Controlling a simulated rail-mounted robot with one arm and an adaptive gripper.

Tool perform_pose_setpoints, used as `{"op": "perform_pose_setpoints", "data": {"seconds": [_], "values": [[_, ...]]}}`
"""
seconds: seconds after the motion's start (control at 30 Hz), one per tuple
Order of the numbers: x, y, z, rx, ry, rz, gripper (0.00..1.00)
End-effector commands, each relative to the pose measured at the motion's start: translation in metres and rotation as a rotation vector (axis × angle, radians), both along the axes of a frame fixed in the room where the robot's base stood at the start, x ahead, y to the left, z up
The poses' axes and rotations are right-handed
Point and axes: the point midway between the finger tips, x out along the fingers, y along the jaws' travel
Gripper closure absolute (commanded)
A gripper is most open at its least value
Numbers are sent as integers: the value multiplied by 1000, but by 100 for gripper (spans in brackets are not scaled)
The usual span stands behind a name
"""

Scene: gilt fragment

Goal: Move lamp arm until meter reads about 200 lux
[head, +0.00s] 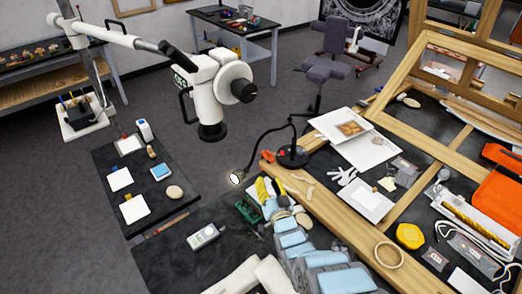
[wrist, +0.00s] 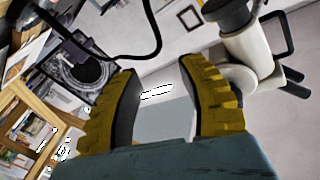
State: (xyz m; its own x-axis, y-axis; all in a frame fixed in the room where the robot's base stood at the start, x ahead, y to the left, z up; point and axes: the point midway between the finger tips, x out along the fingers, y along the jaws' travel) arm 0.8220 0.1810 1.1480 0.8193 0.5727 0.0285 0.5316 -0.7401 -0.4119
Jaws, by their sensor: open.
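The lamp has a round black base (head: 292,157) at the wooden frame's left edge and a thin black curved arm (head: 262,139). Its small head (head: 237,178) hangs to the left and looks bright. The white handheld meter (head: 203,237) lies on the dark bench below and left of the head; its digits are too small to read. My gripper (head: 268,188), with yellow-and-black fingers, is just right of the lamp head. In the wrist view the fingers (wrist: 165,92) are apart with nothing between them. The lamp's black arm (wrist: 152,38) curves beyond them.
A white microscope (head: 212,88) on a boom stands behind the lamp. A green object (head: 247,208) lies beside my gripper. A large wooden frame (head: 335,217) with papers and tools fills the right. The dark bench around the meter has free room.

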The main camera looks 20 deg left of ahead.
Motion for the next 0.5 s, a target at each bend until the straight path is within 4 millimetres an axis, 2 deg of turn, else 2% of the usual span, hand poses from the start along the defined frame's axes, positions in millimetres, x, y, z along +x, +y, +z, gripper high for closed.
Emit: {"op": "perform_pose_setpoints", "data": {"seconds": [0.17,0.5], "values": [[-3,-5,-9,-28,17,7,59],[18,11,-13,-27,17,8,59]]}}
